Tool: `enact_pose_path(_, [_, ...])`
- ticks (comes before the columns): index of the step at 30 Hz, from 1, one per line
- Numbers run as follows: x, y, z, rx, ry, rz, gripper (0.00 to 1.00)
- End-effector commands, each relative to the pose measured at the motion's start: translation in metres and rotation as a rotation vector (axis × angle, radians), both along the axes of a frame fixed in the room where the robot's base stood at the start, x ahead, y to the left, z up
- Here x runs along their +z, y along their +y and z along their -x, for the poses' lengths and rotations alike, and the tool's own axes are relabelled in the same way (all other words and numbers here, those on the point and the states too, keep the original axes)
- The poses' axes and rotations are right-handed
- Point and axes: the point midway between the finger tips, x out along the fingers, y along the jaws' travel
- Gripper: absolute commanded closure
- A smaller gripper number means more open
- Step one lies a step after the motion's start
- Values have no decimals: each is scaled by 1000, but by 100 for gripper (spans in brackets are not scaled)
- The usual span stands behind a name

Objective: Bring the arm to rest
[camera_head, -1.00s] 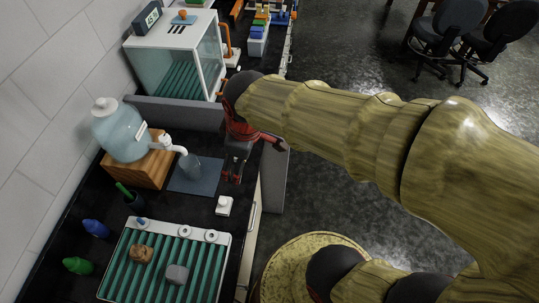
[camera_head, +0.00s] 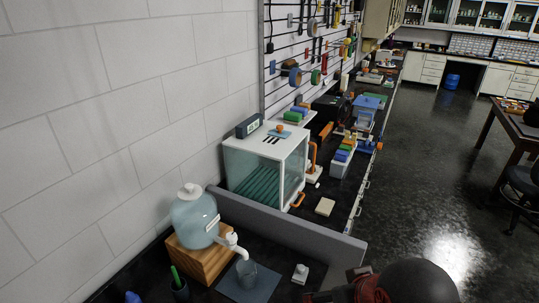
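Part of my arm shows at the bottom edge, right of centre, as a dark rounded joint with a red part beside it. My gripper's fingers are not visible in this view. The counter below the arm is mostly cut off by the frame's lower edge.
Open floor (camera_head: 440,200) lies to the right.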

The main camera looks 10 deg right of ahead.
Motion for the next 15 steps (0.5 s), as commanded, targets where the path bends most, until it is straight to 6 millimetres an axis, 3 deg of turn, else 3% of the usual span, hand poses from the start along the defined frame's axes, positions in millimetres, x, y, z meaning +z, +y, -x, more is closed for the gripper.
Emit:
enact_pose_path(1, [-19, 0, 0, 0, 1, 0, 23])
enact_pose_path(6, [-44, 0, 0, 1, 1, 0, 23])
enact_pose_path(15, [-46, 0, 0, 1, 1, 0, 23])
